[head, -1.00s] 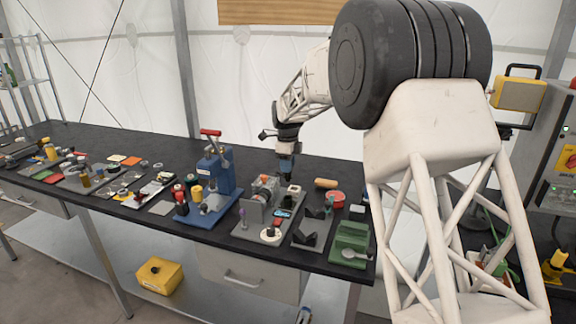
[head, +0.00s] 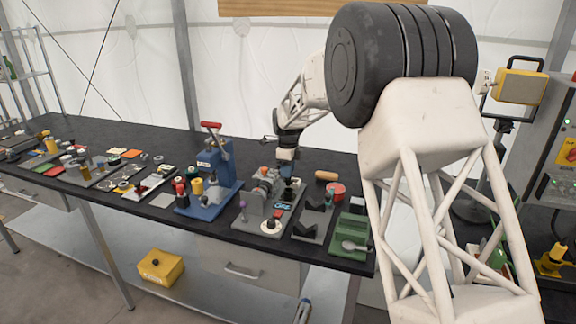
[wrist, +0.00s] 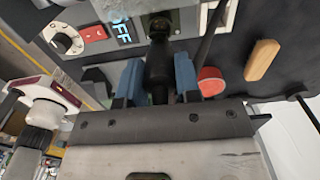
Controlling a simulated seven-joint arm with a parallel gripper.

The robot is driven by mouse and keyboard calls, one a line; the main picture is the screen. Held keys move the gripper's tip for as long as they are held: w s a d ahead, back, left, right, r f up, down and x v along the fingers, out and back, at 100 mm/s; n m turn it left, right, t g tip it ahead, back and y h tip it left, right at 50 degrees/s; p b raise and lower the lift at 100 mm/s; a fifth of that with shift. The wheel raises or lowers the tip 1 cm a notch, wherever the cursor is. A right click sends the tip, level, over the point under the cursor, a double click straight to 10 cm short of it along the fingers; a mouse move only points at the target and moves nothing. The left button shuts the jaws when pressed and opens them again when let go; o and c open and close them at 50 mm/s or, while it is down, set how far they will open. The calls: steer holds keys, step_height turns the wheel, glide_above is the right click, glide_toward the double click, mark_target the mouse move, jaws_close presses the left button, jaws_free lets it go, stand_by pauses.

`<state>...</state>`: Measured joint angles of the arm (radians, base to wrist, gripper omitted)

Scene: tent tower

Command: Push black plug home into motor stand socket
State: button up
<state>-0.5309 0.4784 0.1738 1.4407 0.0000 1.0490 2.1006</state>
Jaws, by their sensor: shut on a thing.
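My gripper (wrist: 158,85) is shut on the black plug (wrist: 158,62), which sits between its two blue fingers in the wrist view. The plug points toward a dark socket (wrist: 157,22) on the grey motor stand; its front end is at or very close to the socket, and I cannot tell how deep it is. In the head view my gripper (head: 287,168) is low over the motor stand (head: 258,205), at its back right. The plug is too small to make out there.
On the stand's board are a lit OFF display (wrist: 121,27), a red switch (wrist: 95,33) and a white knob (wrist: 62,42). A blue press (head: 212,180) stands to the left. A wooden handle (wrist: 262,60) and a red round thing (wrist: 211,82) lie to the right.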

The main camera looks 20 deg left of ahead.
steer(key=shift+f, duration=0.4)
steer(key=shift+f, duration=1.4)
stand_by(2.1)
steer(key=o, duration=1)
steer(key=shift+r, duration=0.15)
steer(key=shift+r, duration=3.75)
steer(key=shift+d, duration=0.1)
